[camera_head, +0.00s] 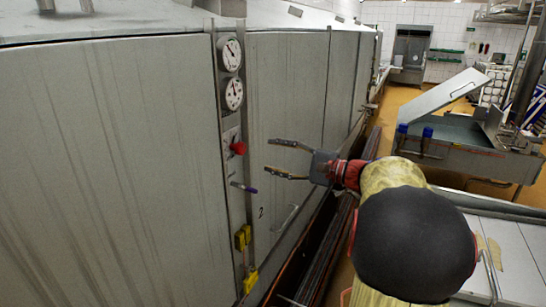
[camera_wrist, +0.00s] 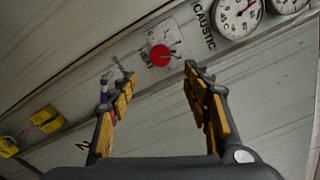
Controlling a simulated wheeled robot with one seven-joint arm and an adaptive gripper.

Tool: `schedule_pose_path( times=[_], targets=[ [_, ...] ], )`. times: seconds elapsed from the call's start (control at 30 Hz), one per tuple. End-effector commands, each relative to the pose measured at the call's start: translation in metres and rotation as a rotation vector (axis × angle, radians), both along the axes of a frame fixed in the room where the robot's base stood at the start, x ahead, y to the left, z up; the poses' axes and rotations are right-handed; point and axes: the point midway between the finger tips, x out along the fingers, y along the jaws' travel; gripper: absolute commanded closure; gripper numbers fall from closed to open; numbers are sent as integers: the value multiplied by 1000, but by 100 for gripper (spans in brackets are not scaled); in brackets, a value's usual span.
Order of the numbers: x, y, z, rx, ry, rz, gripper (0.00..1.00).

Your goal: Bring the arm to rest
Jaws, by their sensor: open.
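My gripper (camera_head: 272,159) is open and empty in the head view, stretched out to the left in front of the steel vat wall (camera_head: 130,170). Its two fingers point toward the narrow control strip. In the wrist view my gripper (camera_wrist: 150,85) shows its two fingers spread wide. A red knob (camera_wrist: 160,56) on a marked plate appears beyond the gap between the fingertips. The red knob also shows in the head view (camera_head: 238,148), left of the fingertips and apart from them. A small purple-tipped lever (camera_head: 245,187) sits below it, partly behind a finger in the wrist view.
Two round gauges (camera_head: 231,75) sit above the knob. Yellow fittings (camera_head: 243,237) are lower on the strip, near a bent handle (camera_head: 286,218). A steel basin (camera_head: 455,142) with a raised lid stands at right. Yellowish floor (camera_head: 398,104) lies open toward the back.

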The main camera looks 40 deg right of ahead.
Motion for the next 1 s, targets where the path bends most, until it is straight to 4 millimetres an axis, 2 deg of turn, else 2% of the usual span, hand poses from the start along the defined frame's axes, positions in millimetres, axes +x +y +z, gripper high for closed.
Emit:
schedule_pose_path(
  times=[0.47, 0.57, 0.67, 0.77, 0.9, 1.0],
  targets=[
    [1, -3, -3, -2, 11, -10, 51],
    [0, -3, -26, -24, 80, -13, 51],
    [-8, 5, -68, -52, 197, -3, 51],
    [-29, 21, -114, -121, 350, 24, 51],
    [-59, 66, -163, -273, 538, 113, 51],
    [-82, 102, -190, -414, 650, 199, 51]
  ],
)
